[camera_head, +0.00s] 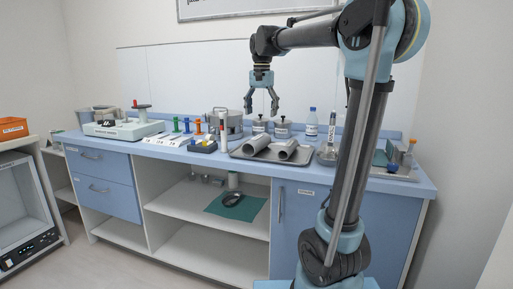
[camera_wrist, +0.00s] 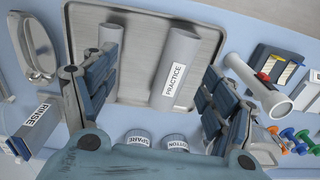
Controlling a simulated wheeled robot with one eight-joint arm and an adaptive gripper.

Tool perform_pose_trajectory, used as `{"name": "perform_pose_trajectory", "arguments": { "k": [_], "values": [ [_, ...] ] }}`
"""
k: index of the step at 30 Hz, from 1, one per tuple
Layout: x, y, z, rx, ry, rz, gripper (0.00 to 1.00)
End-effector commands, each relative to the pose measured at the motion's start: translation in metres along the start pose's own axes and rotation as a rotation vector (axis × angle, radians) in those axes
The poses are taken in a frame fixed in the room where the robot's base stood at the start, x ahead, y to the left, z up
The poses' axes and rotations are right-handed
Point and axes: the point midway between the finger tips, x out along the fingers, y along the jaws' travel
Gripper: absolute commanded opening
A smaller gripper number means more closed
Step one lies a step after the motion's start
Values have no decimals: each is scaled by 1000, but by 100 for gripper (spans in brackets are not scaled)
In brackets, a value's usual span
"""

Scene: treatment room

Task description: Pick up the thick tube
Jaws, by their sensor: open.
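Two grey tubes lie on a metal tray (camera_head: 243,154) on the counter. The thicker tube (camera_head: 257,144) is the left one in the head view; in the wrist view it is on the right (camera_wrist: 175,70) and bears a PRACTICE label. The thinner tube (camera_head: 288,149) lies beside it, and in the wrist view it is on the left (camera_wrist: 111,36), partly hidden by a finger. My gripper (camera_head: 262,107) is open and empty, pointing down above the back of the tray. In the wrist view its fingers (camera_wrist: 150,88) stand apart, with the thicker tube between them, beyond the tips.
Two lidded jars, SPARE (camera_wrist: 137,137) and COTTON (camera_wrist: 175,142), stand close behind the tray. A white cylinder with a red part (camera_wrist: 258,88) and a dark blue box (camera_head: 203,146) are beside it.

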Motion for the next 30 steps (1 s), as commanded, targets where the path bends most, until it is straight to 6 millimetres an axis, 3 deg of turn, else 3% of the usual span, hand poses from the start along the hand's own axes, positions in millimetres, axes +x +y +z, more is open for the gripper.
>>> {"name": "perform_pose_trajectory", "arguments": {
  "k": [4, 11, 30],
  "values": [
    [-13, -29, -10, 29, -11, 10, 77],
    [-12, -44, -15, 47, -15, 14, 77],
    [92, -42, -14, 47, -15, 14, 77]
  ]
}}
